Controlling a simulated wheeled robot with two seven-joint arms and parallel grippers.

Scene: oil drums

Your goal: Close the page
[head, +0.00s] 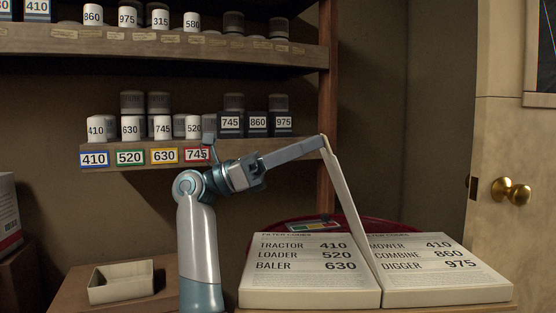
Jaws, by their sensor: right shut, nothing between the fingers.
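A large open book lies on a surface at the front, with a left side (308,280) listing tractor 410, loader 520 and baler 630, and a right side (450,285) listing mower 410, combine 860 and digger 975. A single stiff page (347,205) stands up steeply from the middle fold, seen nearly edge-on, its top leaning left. My right gripper (316,143) is shut and empty at the page's top edge, on its left side. It looks in contact, though a small gap cannot be ruled out. My left gripper is not in view.
A wooden shelf (240,152) behind holds several numbered white cans. An empty tray (122,284) sits at the lower left. A red drum (378,228) stands behind the book. A door with a brass knob (511,191) is at the right.

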